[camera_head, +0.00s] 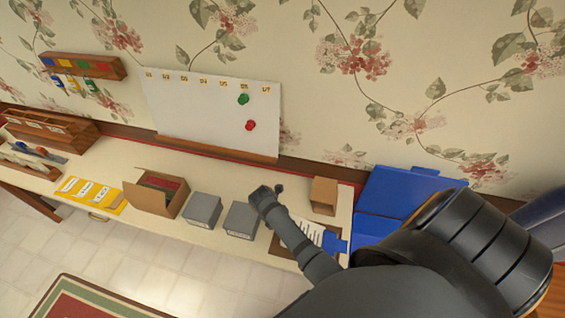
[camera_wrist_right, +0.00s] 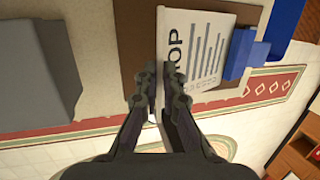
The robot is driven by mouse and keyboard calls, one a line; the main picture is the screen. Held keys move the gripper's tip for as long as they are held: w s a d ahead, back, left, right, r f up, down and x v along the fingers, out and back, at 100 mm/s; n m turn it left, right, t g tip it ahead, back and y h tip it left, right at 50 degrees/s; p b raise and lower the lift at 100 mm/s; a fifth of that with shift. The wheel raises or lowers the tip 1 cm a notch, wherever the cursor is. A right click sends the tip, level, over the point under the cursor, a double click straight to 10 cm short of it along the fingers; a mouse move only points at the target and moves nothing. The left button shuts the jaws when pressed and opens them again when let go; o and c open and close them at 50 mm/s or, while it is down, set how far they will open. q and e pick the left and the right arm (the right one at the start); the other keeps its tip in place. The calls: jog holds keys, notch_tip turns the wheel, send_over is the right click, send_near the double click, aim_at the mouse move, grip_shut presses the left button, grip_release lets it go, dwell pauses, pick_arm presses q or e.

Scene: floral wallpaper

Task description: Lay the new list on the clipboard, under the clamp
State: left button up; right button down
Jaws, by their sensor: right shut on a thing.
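The clipboard (camera_wrist_right: 135,35) is a brown board lying on the table, with a blue clamp (camera_wrist_right: 240,55) at its right end in the right wrist view. A white printed sheet, the list (camera_wrist_right: 207,45), lies over the board. Its right edge is at the clamp; I cannot tell whether it is under it. My right gripper (camera_wrist_right: 160,85) is shut on the list's left edge, seen as a thin pale strip between the fingers. In the head view, the list (camera_head: 308,232) and clamp (camera_head: 335,243) show partly behind my right arm. My left gripper is not in view.
Two grey boxes (camera_head: 202,210) (camera_head: 240,220) stand left of the clipboard. A small cardboard box (camera_head: 323,195) is behind it and a blue bin (camera_head: 395,190) to its right. An open carton (camera_head: 150,197), yellow cards (camera_head: 90,193) and a whiteboard (camera_head: 205,110) are farther left.

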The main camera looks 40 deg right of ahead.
jog(key=f+b, duration=0.1)
jog(key=f, duration=0.1)
jog(key=f+g+h+b, duration=0.1)
jog(key=shift+w+a+f+b, duration=0.1)
jog(key=shift+w+a+b, duration=0.25)
jog(key=shift+w, duration=0.05)
jog(key=shift+w+a+f+g+h+b, duration=0.15)
jog(key=shift+f+g+h+b, duration=0.2)
jog(key=shift+g+b, duration=0.1)
jog(key=c, duration=1.4)
grip_release()
jog(key=shift+r, duration=0.1)
